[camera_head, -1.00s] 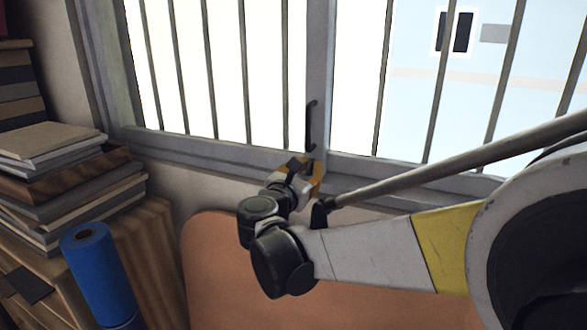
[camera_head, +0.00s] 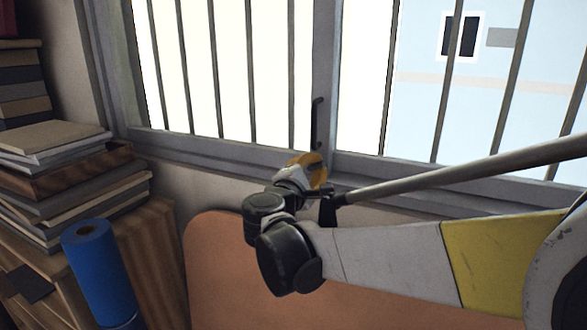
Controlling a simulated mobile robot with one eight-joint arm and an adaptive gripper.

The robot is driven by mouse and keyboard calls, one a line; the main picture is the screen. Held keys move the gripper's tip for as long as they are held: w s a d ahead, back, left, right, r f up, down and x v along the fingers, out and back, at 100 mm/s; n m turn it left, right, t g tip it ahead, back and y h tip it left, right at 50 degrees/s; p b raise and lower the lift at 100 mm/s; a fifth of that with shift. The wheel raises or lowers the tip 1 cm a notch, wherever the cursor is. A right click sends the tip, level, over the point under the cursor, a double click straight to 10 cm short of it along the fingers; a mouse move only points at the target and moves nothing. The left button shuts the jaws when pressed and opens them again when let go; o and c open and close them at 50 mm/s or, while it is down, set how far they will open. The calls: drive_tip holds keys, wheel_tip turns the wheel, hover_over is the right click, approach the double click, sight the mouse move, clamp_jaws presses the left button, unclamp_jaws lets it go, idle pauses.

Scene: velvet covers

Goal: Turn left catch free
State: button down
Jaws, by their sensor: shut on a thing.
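A barred window has a grey middle upright (camera_head: 325,60) with a slim black handle (camera_head: 317,122) standing vertically on it. My gripper (camera_head: 318,164), with yellow fingers, is at the foot of this upright, just below the handle's lower end. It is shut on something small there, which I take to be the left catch. The fingers and wrist hide the catch, so its angle cannot be seen. No second catch can be made out.
A grey sill (camera_head: 220,155) runs below the panes. Stacked books (camera_head: 60,175) and a blue roll (camera_head: 98,265) stand at the left. An orange-brown panel (camera_head: 215,270) rises below the window. My arm fills the lower right.

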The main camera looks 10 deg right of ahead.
drive_tip(key=m, duration=0.5)
drive_tip(key=shift+b, duration=0.4)
drive_tip(key=shift+m, duration=0.3)
drive_tip(key=c, duration=1.5)
unclamp_jaws()
drive_tip(key=shift+w+f, duration=0.1)
drive_tip(key=v, duration=1.2)
drive_tip(key=shift+d+f, duration=0.1)
